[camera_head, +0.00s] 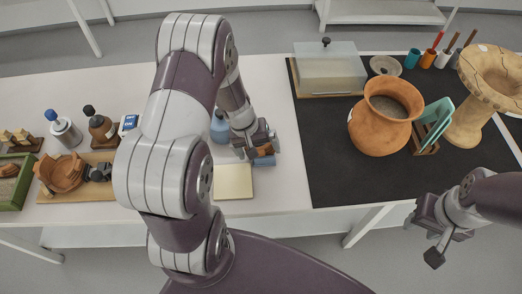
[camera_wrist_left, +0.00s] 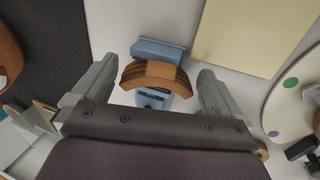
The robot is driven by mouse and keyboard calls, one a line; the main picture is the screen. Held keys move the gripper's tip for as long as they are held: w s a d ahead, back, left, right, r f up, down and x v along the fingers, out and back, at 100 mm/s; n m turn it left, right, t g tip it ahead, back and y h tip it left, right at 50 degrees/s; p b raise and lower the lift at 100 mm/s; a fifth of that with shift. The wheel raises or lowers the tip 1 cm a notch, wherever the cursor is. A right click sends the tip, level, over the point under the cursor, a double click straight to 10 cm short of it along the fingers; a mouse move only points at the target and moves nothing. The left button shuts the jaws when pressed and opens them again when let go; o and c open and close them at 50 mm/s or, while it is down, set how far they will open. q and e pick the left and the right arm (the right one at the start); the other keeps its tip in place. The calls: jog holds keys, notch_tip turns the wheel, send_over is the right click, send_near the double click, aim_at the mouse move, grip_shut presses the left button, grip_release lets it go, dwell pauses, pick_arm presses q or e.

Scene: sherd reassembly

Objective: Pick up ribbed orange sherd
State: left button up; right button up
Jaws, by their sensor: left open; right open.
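The ribbed orange sherd (camera_wrist_left: 165,72) is a curved piece with dark brown ribbed ends, lying on a blue holder (camera_wrist_left: 158,48) in the left wrist view. It also shows small in the head view (camera_head: 264,149), partly hidden by my gripper. My left gripper (camera_head: 256,146) is right over it. In the left wrist view its open fingers (camera_wrist_left: 157,70) stand on either side of the sherd, with a visible gap on each side. My right gripper (camera_head: 423,238) is open and empty, off the table's front edge at the lower right.
The dark mat (camera_head: 330,180) to the right bears an orange pot (camera_head: 380,130). A partly assembled orange bowl (camera_head: 62,173) sits on a board at the left.

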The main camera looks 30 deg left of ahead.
pick_arm(q)
jog(key=c, duration=1.5)
jog(key=shift+s+a, duration=0.1)
jog(key=shift+a, duration=0.05)
jog(key=shift+r, duration=0.15)
